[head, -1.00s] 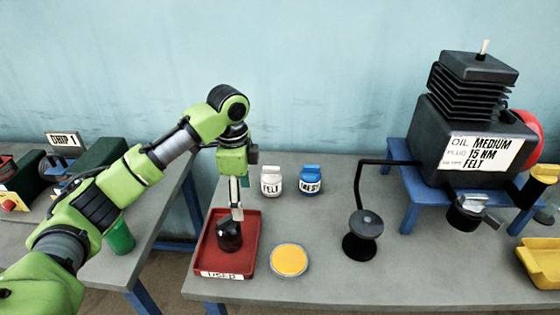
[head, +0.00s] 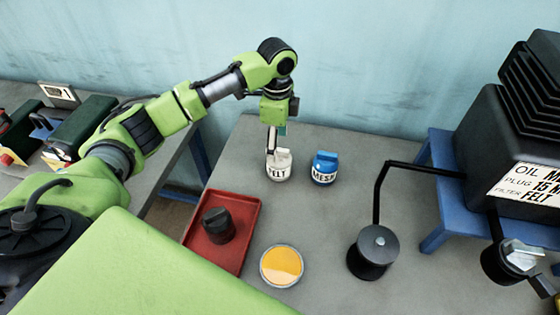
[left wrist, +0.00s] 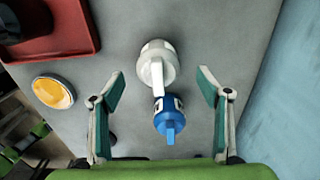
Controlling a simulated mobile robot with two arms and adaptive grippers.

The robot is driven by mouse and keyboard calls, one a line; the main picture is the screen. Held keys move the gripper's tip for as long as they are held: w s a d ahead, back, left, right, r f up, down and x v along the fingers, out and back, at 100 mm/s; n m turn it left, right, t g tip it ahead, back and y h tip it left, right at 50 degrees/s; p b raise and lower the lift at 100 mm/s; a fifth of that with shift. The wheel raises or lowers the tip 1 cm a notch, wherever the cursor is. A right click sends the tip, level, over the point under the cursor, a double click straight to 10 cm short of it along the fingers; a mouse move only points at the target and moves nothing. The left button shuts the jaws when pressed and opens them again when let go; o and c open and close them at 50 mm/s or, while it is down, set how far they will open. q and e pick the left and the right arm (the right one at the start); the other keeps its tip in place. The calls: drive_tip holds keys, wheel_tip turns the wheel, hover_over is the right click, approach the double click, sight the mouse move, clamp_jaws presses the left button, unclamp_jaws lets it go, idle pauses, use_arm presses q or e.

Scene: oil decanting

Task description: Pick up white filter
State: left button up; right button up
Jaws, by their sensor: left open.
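The white filter (head: 279,167), labelled FELT, stands upright on the grey table, left of the blue filter (head: 324,169) labelled MESH. My left gripper (head: 273,145) points down just above and behind the white filter, overlapping its top in the head view. In the left wrist view, the open left gripper (left wrist: 160,78) has its two fingers wide apart. The white filter (left wrist: 156,66) and the blue filter (left wrist: 168,118) both show between them, apart from the pads. My right gripper is not in view.
A red tray (head: 247,238) holds a black part (head: 217,225). In front stand a round dish with yellow contents (head: 282,266) and a black cylinder (head: 373,252) with a bent rod. The black machine (head: 510,130) sits on a blue stand (head: 438,215) at right.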

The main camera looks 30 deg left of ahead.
sight(278, 148)
use_arm(q)
wheel_tip(278, 148, down, 2)
drive_tip(key=shift+w+f, duration=0.1)
drive_tip(key=shift+f, duration=0.15)
drive_tip(key=shift+d+f+p, duration=0.15)
drive_tip(key=shift+f+p, duration=0.2)
drive_tip(key=f, duration=0.2)
drive_tip(key=f+p, duration=0.1)
drive_tip(key=shift+s+d+f, duration=0.2)
drive_tip(key=shift+s+f, duration=0.05)
drive_tip(key=shift+f, duration=0.4)
drive_tip(key=c, duration=1.3)
